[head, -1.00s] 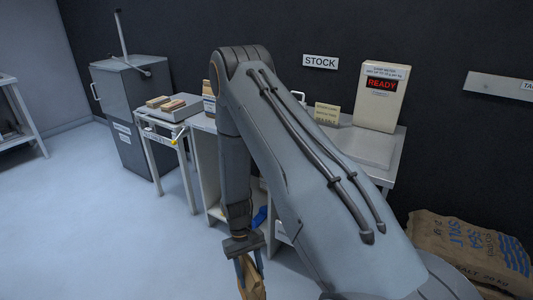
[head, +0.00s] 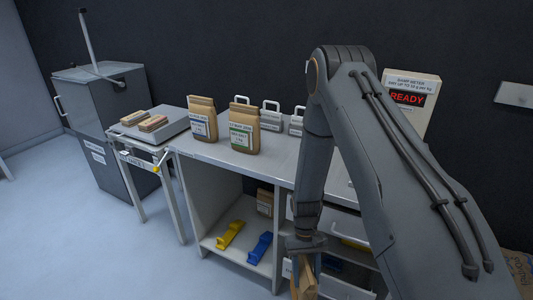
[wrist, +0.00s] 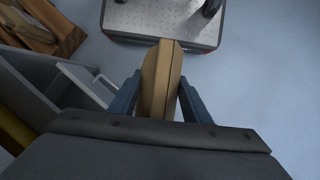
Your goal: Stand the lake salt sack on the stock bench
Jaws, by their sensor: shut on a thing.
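My gripper (head: 305,272) hangs low in front of the bench, fingers pointing down. It is shut on a brown paper sack (head: 306,287), which also shows edge-on between the two fingers in the wrist view (wrist: 162,75). No label on the held sack can be read, so I cannot tell if it is the lake salt. The grey stock bench (head: 222,156) is behind the gripper. On its top stand a brown sack with a blue label (head: 201,118) and a brown sack with a green label (head: 243,125), both upright; their names are too small to read surely.
Pale handled blocks (head: 271,116) stand behind the green-labelled sack. The shelf below holds a yellow scoop (head: 230,234), a blue scoop (head: 260,247) and a brown packet (head: 265,202). Open drawers (head: 345,232) jut out beside my gripper. My arm hides much of the bench's right part.

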